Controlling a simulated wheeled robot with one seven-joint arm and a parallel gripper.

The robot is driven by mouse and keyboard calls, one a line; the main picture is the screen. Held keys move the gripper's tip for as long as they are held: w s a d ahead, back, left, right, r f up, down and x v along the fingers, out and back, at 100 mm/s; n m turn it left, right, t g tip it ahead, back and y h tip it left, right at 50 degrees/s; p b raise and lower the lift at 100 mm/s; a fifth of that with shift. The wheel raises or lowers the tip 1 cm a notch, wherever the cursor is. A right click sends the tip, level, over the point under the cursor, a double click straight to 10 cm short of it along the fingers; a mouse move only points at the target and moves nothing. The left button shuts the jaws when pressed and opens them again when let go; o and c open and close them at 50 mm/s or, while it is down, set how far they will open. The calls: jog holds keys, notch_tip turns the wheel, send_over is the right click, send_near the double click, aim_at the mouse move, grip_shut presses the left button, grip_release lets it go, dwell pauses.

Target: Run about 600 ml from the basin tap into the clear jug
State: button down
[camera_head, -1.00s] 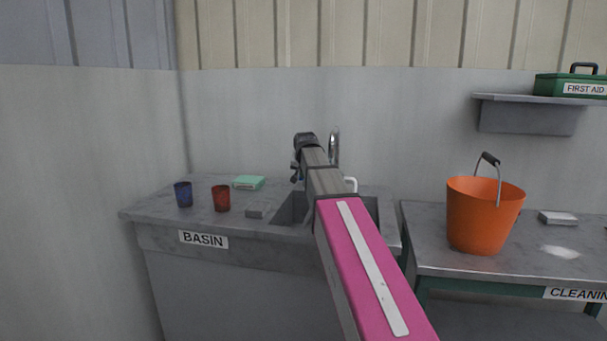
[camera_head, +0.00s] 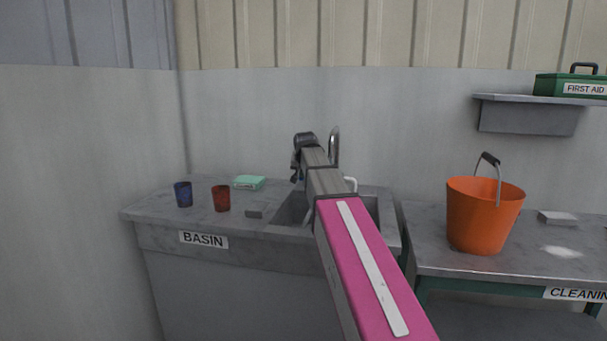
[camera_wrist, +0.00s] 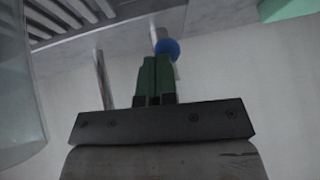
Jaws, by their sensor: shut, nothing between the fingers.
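The basin tap (camera_head: 335,147) rises behind my arm in the head view, its lower part hidden. In the wrist view a blue knob (camera_wrist: 167,48) sits at the tips of my gripper (camera_wrist: 156,62), whose green fingers are together and empty. The knob looks close to or touching the fingertips; I cannot tell which. A metal pipe (camera_wrist: 102,78) shows to the left of the fingers. The clear jug (camera_wrist: 14,85) is cut off at the left edge of the wrist view; its water level is not readable. A white handle, likely the jug's (camera_head: 351,184), shows right of my arm.
On the basin counter (camera_head: 150,213) stand a blue cup (camera_head: 183,194), a red cup (camera_head: 221,198), a mint box (camera_head: 249,183) and a small grey block (camera_head: 255,212). The sink (camera_head: 291,209) is partly behind my arm. An orange bucket (camera_head: 482,216) stands on the right bench.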

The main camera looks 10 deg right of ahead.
dwell(0.3)
jog(key=d+v, duration=0.1)
jog(key=v, duration=1.2)
jog(key=shift+d+r, duration=0.2)
jog(key=shift+r, duration=0.1)
